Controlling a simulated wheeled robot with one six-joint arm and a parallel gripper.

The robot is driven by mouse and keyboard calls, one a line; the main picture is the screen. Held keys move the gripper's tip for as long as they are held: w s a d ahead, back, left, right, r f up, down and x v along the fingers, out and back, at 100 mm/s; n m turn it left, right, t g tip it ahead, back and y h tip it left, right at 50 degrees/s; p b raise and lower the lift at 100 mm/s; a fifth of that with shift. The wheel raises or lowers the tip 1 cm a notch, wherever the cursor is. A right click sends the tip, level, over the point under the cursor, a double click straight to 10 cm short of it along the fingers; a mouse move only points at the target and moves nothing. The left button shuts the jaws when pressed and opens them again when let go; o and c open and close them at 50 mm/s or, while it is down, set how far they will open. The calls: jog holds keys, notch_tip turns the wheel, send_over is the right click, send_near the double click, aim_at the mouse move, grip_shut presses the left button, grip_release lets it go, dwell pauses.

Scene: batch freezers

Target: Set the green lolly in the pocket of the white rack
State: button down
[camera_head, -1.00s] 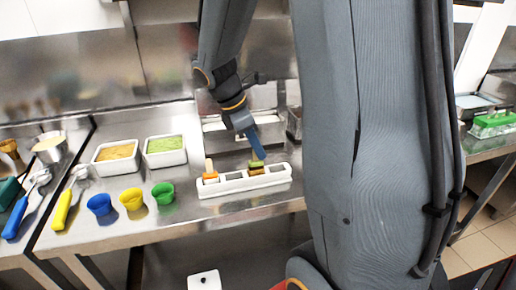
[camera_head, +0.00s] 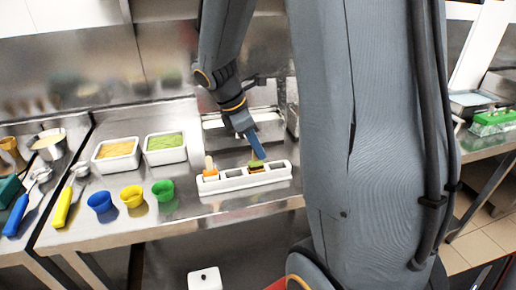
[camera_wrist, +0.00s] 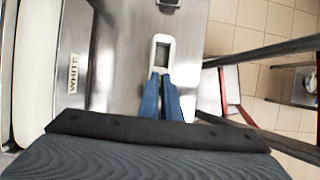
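The white rack (camera_head: 222,186) lies on the steel counter, with a row of pockets. An orange lolly (camera_head: 210,174) stands in its left pocket, stick up. The green lolly (camera_head: 256,164) is at a pocket right of the middle, low against the rack; its lower part is hidden. My gripper (camera_head: 256,153) points down over it, its blue fingers close together at the lolly's stick. In the wrist view the blue fingers (camera_wrist: 161,83) reach the rack (camera_wrist: 161,38), with an empty end pocket beyond; the lolly is hidden there.
Blue (camera_head: 101,203), yellow (camera_head: 132,197) and green (camera_head: 163,191) cups stand left of the rack. Behind them are white tubs of orange (camera_head: 116,149) and green (camera_head: 165,142) filling. A steel bin (camera_head: 222,131) is behind the rack. The counter's front edge is close.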

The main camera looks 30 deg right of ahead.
jog(key=shift+f, duration=0.2)
dwell(0.6)
jog(key=c, duration=1.9)
grip_release()
jog(key=v, duration=0.7)
jog(key=shift+r+b, duration=0.35)
jog(key=shift+b, duration=0.1)
jog(key=shift+a, duration=0.15)
